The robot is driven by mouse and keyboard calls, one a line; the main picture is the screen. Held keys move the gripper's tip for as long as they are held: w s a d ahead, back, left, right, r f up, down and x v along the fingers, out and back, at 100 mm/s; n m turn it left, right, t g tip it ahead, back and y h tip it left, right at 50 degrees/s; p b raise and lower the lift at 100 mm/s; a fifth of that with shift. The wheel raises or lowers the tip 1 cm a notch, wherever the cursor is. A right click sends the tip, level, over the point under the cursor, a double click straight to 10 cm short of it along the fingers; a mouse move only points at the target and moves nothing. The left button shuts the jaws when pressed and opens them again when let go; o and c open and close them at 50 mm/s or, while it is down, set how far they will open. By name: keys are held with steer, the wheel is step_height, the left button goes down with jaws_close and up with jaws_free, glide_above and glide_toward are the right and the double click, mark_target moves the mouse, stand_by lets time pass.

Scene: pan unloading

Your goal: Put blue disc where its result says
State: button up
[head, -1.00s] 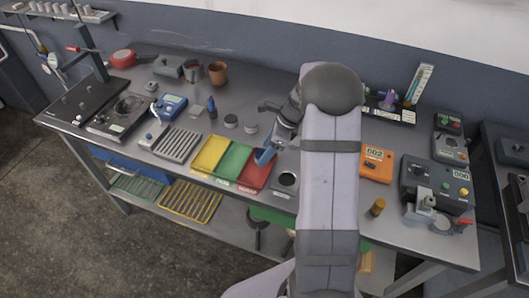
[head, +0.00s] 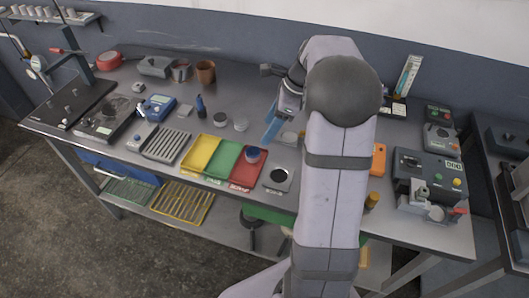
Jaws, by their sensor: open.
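The blue disc (head: 253,154) lies in the far part of the red tray (head: 240,182), seemingly near its back edge. The red tray stands at the right end of a row with a green tray (head: 217,168) and a yellow tray (head: 196,160). Labels sit on the trays' front edges; the red one's seems to read SCRAP. My gripper (head: 269,136), with blue fingers, is open and apart from the disc, above the bench just behind and right of the red tray. The gap between its fingers is hard to see.
A dark device with a round plate (head: 278,176) stands right of the red tray. Two small round grey pieces (head: 220,118) (head: 241,124) lie behind the trays. My arm partly hides an orange box (head: 378,158). A grey machine (head: 428,180) stands at the right.

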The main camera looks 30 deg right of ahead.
steer(key=s+a+f+n+g+h, duration=0.1)
steer(key=s+a+f+n, duration=0.2)
steer(key=s+a+n, duration=0.4)
steer(key=s+a+f+n+g+h, duration=0.1)
steer(key=s+a+f+n, duration=0.3)
steer(key=s+n, duration=1)
steer(key=shift+s+a+n+g+h, duration=0.25)
steer(key=shift+a+n+h, duration=0.55)
steer(key=shift+a+n, duration=1.1)
steer(key=shift+w, duration=0.1)
